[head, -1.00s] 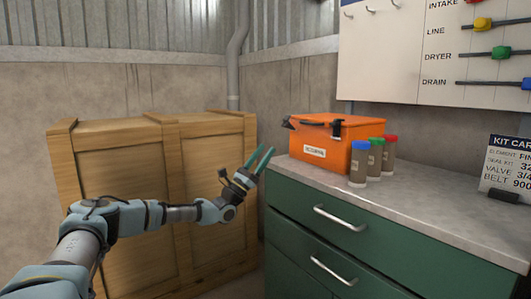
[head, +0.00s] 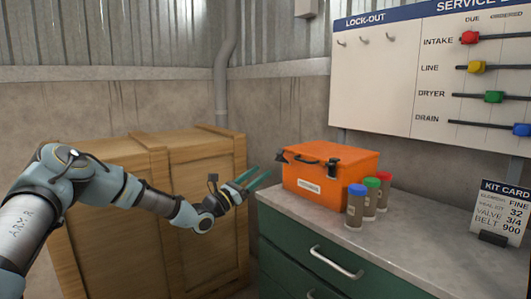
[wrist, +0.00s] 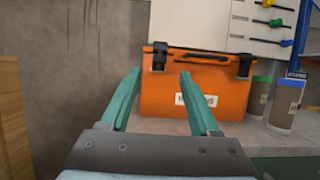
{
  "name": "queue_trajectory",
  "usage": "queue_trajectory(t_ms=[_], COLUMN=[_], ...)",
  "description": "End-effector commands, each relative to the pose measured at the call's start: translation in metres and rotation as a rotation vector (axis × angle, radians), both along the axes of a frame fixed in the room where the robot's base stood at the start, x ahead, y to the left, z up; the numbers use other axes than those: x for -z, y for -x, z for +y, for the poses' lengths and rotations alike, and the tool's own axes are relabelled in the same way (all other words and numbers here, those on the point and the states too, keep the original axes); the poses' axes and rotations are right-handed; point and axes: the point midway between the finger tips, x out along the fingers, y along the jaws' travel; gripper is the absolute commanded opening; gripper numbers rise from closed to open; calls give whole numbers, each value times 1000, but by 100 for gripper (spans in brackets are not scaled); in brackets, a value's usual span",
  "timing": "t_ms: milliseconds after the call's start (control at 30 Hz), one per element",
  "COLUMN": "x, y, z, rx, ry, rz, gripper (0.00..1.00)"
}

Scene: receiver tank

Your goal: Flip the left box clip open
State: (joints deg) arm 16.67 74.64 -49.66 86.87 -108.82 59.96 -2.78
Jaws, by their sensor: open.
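The orange box (head: 320,181) stands on the grey counter, lid closed, with a dark handle on its upper edge and a pale label on its front. Its left clip (head: 282,158) is dark and sits at the upper left; in the wrist view this clip (wrist: 160,57) shows upright at the top left of the box. The right clip (head: 332,167) is dark too and also shows in the wrist view (wrist: 245,66). My gripper (head: 260,180) has green fingers, open and empty, left of the box and apart from it. In the wrist view the fingertips lie below and around the left clip's line.
Blue-, green- and red-capped jars (head: 355,206) stand on the counter (head: 420,238) right of the box. A kit card (head: 500,208) stands further right. A wooden crate (head: 205,150) is behind my arm. A board with coloured sliders (head: 425,65) hangs above.

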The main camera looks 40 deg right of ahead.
Motion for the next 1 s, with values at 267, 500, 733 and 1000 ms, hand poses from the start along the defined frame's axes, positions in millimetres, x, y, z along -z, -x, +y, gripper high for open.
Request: queue_trajectory(t_ms=[267, 500, 733, 1000], x=[-22, -34, -37, -36], y=[3, 5, 5, 5], z=[-47, -79, -89, -89], rx=[1, 0, -1, -1], ry=[2, 2, 1, 2], rz=[-1, 0, 1, 1], gripper=[62, 62, 62, 57])
